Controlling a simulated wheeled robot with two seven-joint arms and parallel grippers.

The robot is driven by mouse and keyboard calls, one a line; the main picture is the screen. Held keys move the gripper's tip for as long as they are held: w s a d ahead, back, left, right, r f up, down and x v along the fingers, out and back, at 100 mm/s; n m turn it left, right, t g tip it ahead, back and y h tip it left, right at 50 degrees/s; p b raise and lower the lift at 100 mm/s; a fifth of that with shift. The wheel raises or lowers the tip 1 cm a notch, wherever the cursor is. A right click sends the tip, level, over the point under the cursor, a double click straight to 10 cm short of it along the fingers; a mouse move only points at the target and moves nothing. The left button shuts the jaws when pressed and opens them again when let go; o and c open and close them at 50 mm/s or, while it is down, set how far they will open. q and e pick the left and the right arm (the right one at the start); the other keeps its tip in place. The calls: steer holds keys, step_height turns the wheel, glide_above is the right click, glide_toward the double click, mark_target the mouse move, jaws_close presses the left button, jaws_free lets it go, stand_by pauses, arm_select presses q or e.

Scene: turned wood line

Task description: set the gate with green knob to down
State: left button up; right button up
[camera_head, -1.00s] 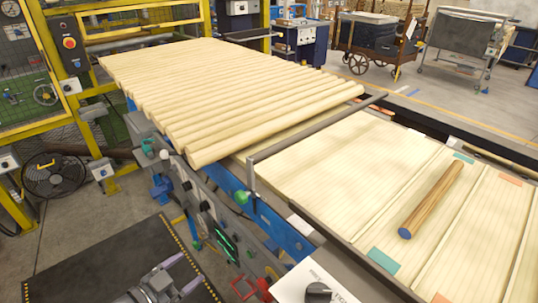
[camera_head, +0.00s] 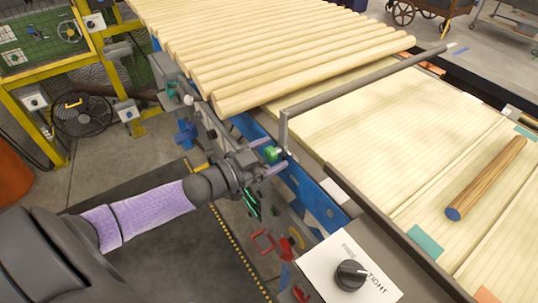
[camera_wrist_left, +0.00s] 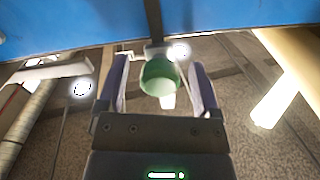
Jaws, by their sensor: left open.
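The gate is a grey bar (camera_head: 365,80) that spans the line in front of the row of round logs, with a short upright at its near end. It stands above the light board surface. The green knob (camera_head: 272,153) is at the foot of that upright, on the near side of the blue rail. My left gripper (camera_head: 273,158) is open at the knob. In the left wrist view, the green knob (camera_wrist_left: 160,78) lies between the two spread fingers (camera_wrist_left: 158,85), with a gap visible on each side. My right gripper is out of view.
Pale logs (camera_head: 270,50) lie side by side beyond the gate. A brown turned piece (camera_head: 487,178) lies on the boards at right. A black dial (camera_head: 351,275) sits on a white panel near the front. Red handles (camera_head: 263,241) hang below the blue rail (camera_head: 313,197).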

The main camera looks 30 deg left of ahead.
arm_select(q)
jaws_close()
stand_by(0.4)
step_height(320, 180, down, 8)
steer(key=b, duration=0.5)
steer(key=shift+r, duration=0.1)
steer(key=shift+s+r, duration=0.1)
steer(key=shift+c, duration=1.7)
jaws_free()
steer(key=o, duration=0.3)
steer(key=shift+o, duration=0.2)
